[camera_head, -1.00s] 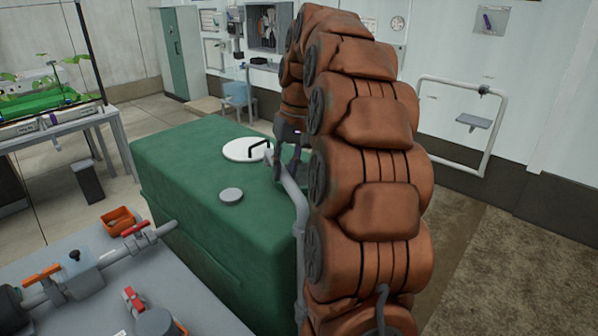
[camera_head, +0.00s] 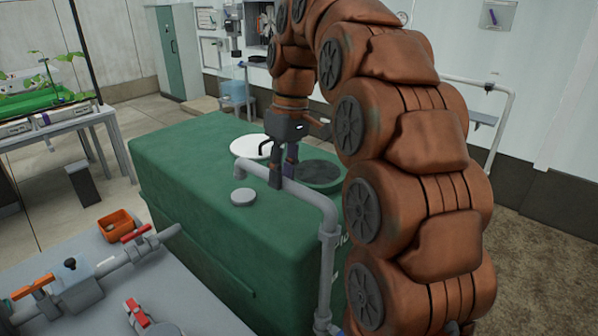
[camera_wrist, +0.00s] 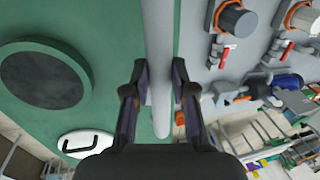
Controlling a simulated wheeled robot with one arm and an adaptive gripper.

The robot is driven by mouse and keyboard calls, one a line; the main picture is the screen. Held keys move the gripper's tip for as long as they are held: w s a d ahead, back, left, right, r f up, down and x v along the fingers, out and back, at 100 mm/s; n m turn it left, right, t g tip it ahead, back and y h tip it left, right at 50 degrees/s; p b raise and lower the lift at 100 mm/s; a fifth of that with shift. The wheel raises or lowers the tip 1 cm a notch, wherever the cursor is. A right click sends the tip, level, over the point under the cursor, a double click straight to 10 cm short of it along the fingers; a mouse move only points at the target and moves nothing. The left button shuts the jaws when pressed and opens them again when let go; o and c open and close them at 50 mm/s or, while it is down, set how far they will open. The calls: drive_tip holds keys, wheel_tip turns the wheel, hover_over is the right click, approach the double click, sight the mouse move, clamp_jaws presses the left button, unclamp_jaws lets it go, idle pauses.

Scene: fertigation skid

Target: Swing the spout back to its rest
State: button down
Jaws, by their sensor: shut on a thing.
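The spout (camera_head: 305,195) is a grey pipe that rises at the tank's near right corner and bends over the green tank (camera_head: 200,200). My gripper (camera_head: 282,180) is shut on the spout's horizontal run, one finger on each side. In the wrist view the spout (camera_wrist: 160,60) runs between the fingertips of my gripper (camera_wrist: 159,80). The dark round tank opening (camera_head: 318,172) lies behind the spout, clear of it. The spout's rest cannot be made out.
A white lid with a black handle (camera_head: 250,147) lies on the tank behind my gripper. A grey bench (camera_head: 175,300) with pipes, red-handled valves and an orange tray (camera_head: 116,225) stands at the near left. My arm hides the right side of the tank.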

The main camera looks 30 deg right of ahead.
drive_tip(key=shift+a, duration=0.2)
drive_tip(key=c, duration=1.1)
unclamp_jaws()
drive_tip(key=shift+a, duration=0.15)
drive_tip(key=shift+o, duration=0.7)
drive_tip(key=shift+d, duration=0.3)
